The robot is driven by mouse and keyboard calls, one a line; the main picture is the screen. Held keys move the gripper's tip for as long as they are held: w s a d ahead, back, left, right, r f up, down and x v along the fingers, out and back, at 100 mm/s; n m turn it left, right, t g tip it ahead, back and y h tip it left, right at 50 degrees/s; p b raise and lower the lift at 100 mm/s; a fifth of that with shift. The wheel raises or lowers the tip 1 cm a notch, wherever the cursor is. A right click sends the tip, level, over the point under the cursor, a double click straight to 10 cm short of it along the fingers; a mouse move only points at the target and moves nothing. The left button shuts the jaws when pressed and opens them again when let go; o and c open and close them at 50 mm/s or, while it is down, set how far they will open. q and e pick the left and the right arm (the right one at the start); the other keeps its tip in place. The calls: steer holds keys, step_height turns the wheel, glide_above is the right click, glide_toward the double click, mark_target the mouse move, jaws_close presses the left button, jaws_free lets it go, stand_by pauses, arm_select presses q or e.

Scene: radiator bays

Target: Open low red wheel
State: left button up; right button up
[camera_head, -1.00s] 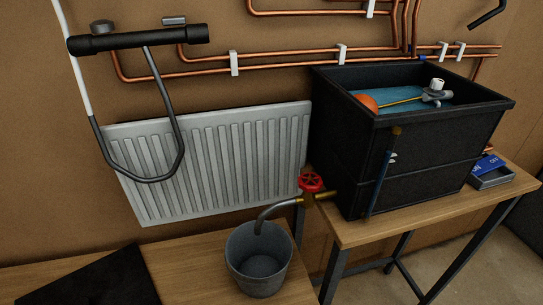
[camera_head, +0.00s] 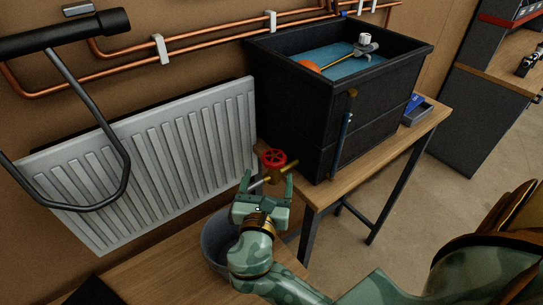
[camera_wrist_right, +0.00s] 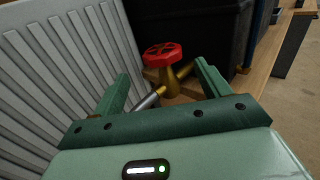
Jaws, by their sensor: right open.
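The red wheel (camera_head: 272,158) sits on top of a brass valve (camera_head: 279,173) low on the side of the black water tank (camera_head: 299,130). My right gripper (camera_head: 268,182) is open, its two fingers pointing up toward the valve, just short of the wheel. In the right wrist view the red wheel (camera_wrist_right: 162,54) shows beyond and between the open fingers (camera_wrist_right: 162,80), with the brass body and a grey spout below it. I see nothing between the fingers touching them. My left gripper is not in view.
A grey bucket (camera_head: 216,240) stands under the spout, partly hidden by my right arm. A white radiator (camera_head: 160,160) is on the wall to the left. The tank stands on a wooden table (camera_head: 370,150). A blue box (camera_head: 415,104) lies beside it.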

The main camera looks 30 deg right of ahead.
mark_target(275, 155)
steer(key=b+x, duration=0.2)
steer(key=x, duration=0.7)
steer(key=shift+d, duration=0.25)
steer(key=shift+s, duration=0.1)
steer(key=c, duration=1)
